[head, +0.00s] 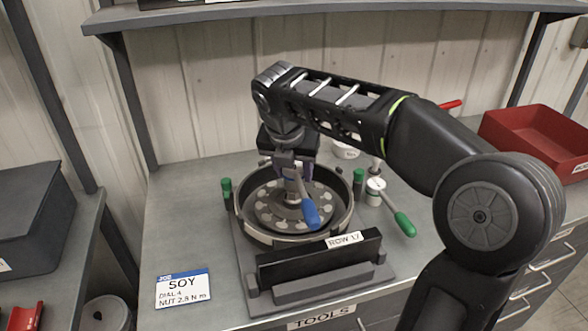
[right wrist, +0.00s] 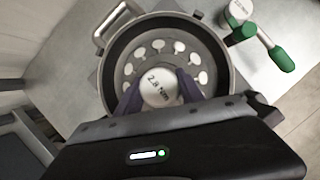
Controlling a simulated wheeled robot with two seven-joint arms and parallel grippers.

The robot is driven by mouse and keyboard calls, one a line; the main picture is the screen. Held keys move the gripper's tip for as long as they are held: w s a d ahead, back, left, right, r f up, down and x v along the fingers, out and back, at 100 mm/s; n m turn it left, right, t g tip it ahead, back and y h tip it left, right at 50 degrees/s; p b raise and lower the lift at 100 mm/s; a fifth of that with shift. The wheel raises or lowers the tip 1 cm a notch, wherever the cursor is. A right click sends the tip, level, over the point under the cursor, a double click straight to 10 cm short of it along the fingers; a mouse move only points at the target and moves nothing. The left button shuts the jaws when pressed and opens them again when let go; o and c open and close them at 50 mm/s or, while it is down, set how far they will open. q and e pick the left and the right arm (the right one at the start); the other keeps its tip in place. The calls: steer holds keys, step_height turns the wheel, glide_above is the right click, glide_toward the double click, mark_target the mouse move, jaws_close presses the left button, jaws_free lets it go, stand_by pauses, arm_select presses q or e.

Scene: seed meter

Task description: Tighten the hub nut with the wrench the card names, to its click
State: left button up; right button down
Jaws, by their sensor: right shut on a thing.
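The card (head: 184,289) at the front left reads SOY, dial 4, nut 2.8 N m. My right gripper (head: 294,168) is above the middle of the round meter, shut on the blue-handled wrench (head: 309,213). The wrench's white round head (right wrist: 158,88) reads 2.8 N m between my fingers in the right wrist view. The wrench stands over the hub of the seed plate (head: 265,213), its handle pointing to the front. The hub nut is hidden under it; I cannot tell how far it is seated. My left gripper is not in view.
A green-handled wrench (head: 403,222) lies right of the meter (head: 245,232). A red handle (head: 450,104) and a white head (head: 346,151) show behind my arm. A red bin (head: 530,135) stands at the back right. A ROW 17 block (head: 320,256) stands in front.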

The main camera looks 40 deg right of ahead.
steer(key=shift+f, duration=1.3)
stand_by(2.2)
steer(key=shift+c, duration=0.9)
jaws_free()
step_height(320, 180, up, 4)
steer(key=p, duration=0.4)
steer(key=shift+r, duration=0.1)
steer(key=shift+r+p, duration=0.9)
steer(key=shift+p, duration=0.2)
steer(key=shift+c, duration=0.4)
